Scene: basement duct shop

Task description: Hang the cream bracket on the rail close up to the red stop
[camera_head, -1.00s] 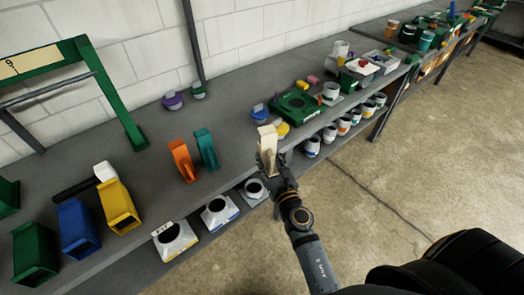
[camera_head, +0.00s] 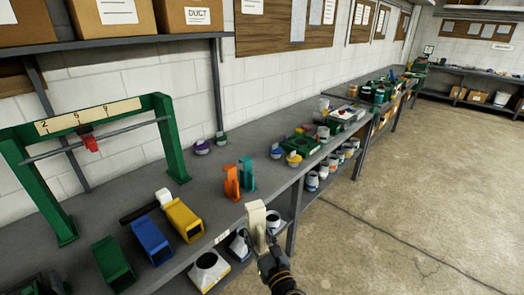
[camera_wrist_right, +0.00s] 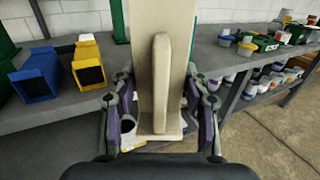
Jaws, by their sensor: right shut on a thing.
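The cream bracket (camera_head: 257,222) is held upright in my right gripper (camera_head: 264,256), in front of the bench edge. In the right wrist view the bracket (camera_wrist_right: 160,70) stands between the two fingers of the right gripper (camera_wrist_right: 160,125), which are shut on it. The rail (camera_head: 130,131) is a thin grey bar across a green frame (camera_head: 172,150) at the left of the bench. The red stop (camera_head: 91,143) sits on the rail towards its left end, below a numbered cream strip (camera_head: 90,116). The bracket is well apart from the rail. My left gripper is not in view.
An orange bracket (camera_head: 231,182) and a teal bracket (camera_head: 247,174) stand on the bench (camera_head: 205,205). Yellow (camera_head: 184,220), blue (camera_head: 151,239) and green (camera_head: 113,263) open-ended boxes lie near the front edge. A dark hammer-like tool (camera_head: 142,210) lies behind them.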

